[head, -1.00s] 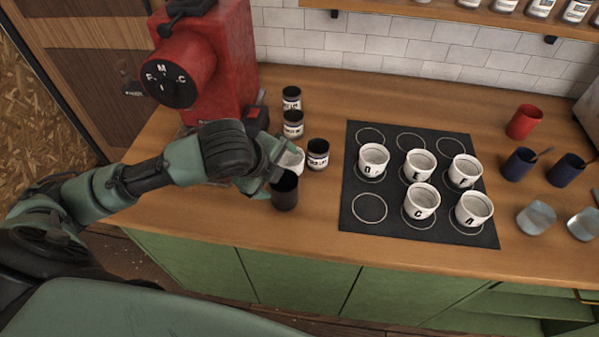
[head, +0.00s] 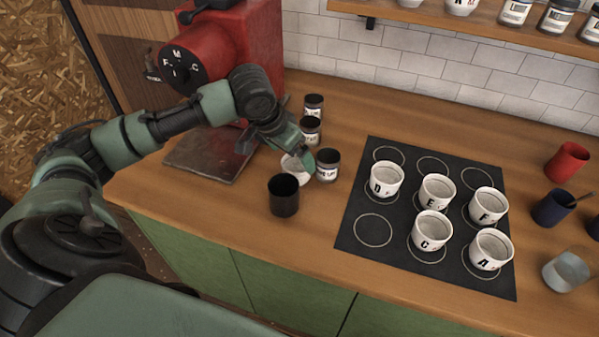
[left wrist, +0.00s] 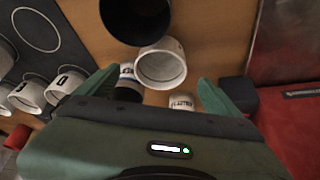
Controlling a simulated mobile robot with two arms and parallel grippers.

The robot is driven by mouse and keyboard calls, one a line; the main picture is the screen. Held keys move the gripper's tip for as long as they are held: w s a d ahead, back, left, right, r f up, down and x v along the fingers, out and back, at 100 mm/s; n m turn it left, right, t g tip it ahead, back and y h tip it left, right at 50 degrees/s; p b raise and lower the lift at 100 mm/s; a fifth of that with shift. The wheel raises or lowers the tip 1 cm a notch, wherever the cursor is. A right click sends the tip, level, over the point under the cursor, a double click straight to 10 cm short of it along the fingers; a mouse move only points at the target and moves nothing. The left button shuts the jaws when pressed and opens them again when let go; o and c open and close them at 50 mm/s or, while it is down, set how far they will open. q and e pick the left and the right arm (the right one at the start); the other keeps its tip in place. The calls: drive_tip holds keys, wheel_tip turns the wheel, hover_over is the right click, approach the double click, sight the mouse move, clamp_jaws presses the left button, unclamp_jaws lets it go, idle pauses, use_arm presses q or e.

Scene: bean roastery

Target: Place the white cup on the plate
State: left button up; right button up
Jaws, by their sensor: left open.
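The white cup (head: 293,168) stands on the wooden counter, just behind a black cup (head: 284,196) that partly hides it. In the left wrist view the white cup (left wrist: 161,66) lies just ahead of the fingers. My left gripper (head: 303,158) is open and empty beside the white cup; contact cannot be told. In the left wrist view its two fingers (left wrist: 157,79) are spread wide. A dark mat with white rings (head: 372,229) bears several lettered white cups. A flat grey metal plate (head: 205,160) lies by the red machine. My right gripper is not in view.
Dark-lidded jars, the nearest one (head: 327,164) close to my gripper, stand behind and right of the white cup. The red machine (head: 240,45) stands at the back left. Red (head: 568,161) and blue (head: 552,208) cups are at the right.

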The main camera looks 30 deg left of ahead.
sight(297, 164)
use_arm(q)
drive_tip(key=shift+p+x, duration=0.3)
drive_tip(key=shift+x, duration=0.85)
drive_tip(key=x, duration=0.3)
drive_tip(key=shift+s+a, duration=0.1)
drive_tip(key=shift+f, duration=0.35)
drive_tip(key=c, duration=1.8)
drive_tip(key=shift+w, duration=0.2)
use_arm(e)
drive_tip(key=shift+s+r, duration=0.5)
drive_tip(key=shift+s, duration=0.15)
